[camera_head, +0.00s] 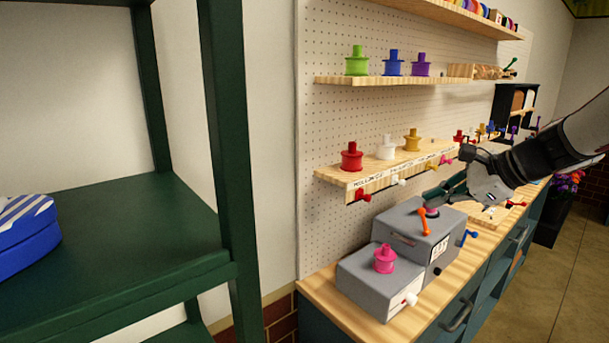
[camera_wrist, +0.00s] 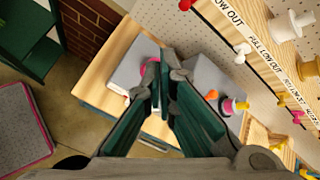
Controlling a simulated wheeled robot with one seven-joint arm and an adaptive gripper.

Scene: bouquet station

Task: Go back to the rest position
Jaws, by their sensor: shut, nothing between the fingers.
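My gripper (camera_head: 430,193) is at the right of the head view, on my arm reaching in from the right edge. Its fingers are shut and empty, just above the taller grey box (camera_head: 400,232). In the wrist view the fingers (camera_wrist: 160,72) meet in the middle with nothing between them.
A low shelf (camera_head: 345,180) with red, white and yellow spools and pegs below is close behind my gripper. A higher shelf (camera_head: 390,80) holds more spools. A green rack (camera_head: 130,230) stands at left. The floor (camera_head: 570,270) at right looks clear.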

